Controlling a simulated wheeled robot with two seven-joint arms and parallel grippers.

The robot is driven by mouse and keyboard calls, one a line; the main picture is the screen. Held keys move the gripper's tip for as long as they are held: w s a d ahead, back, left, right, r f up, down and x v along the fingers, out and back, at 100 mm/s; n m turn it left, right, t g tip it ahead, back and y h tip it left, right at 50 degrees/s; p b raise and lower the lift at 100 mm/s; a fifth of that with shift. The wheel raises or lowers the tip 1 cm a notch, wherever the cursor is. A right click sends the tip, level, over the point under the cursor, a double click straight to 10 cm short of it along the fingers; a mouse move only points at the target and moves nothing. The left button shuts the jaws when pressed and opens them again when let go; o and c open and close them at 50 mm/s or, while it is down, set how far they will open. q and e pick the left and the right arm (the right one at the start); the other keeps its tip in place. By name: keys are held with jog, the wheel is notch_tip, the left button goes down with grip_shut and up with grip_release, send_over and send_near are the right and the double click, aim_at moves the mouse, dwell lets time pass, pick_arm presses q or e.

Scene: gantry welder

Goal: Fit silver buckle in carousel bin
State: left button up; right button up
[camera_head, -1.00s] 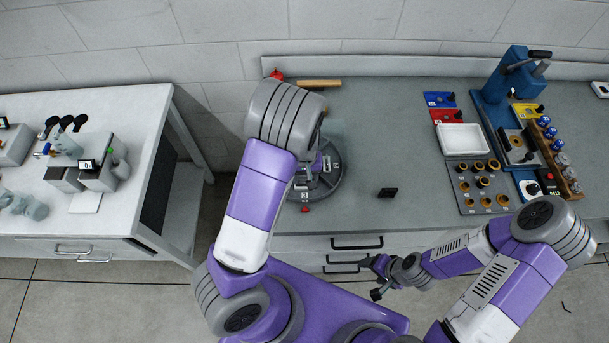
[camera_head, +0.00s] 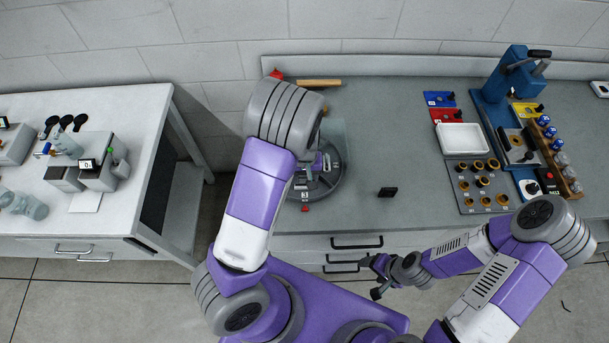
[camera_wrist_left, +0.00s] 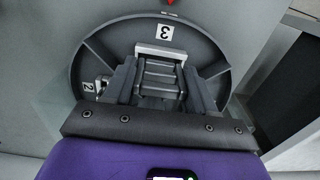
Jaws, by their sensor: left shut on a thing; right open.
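A round dark-grey carousel (camera_head: 333,187) stands on the grey bench, and its near edge shows label 3. It fills the top of the left wrist view (camera_wrist_left: 92,58), with labels 3 and 2 visible. My left gripper (camera_wrist_left: 160,88) is over the carousel, its two fingers shut on the silver buckle (camera_wrist_left: 158,72), just below label 3. I cannot tell whether the buckle rests in the bin or hangs above it. In the head view my left arm hides part of the carousel and most of the gripper. My right gripper (camera_head: 372,276) is open and empty, in front of the bench drawers.
A small black block (camera_head: 388,192) stands right of the carousel. Farther right are a white tray (camera_head: 462,139), a board of brass-coloured rings (camera_head: 480,190) and a blue press (camera_head: 500,85). A wooden-coloured handle (camera_head: 319,83) lies behind. The bench middle is mostly clear.

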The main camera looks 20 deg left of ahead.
pick_arm(q)
jog(key=shift+f+b, duration=0.65)
jog(key=shift+f, duration=0.25)
jog(key=o, duration=1.1)
jog(key=shift+o, duration=0.2)
jog(key=shift+r, duration=0.1)
notch_tip(320, 180, up, 8)
jog(key=shift+f+p, duration=0.25)
jog(key=shift+p, duration=0.6)
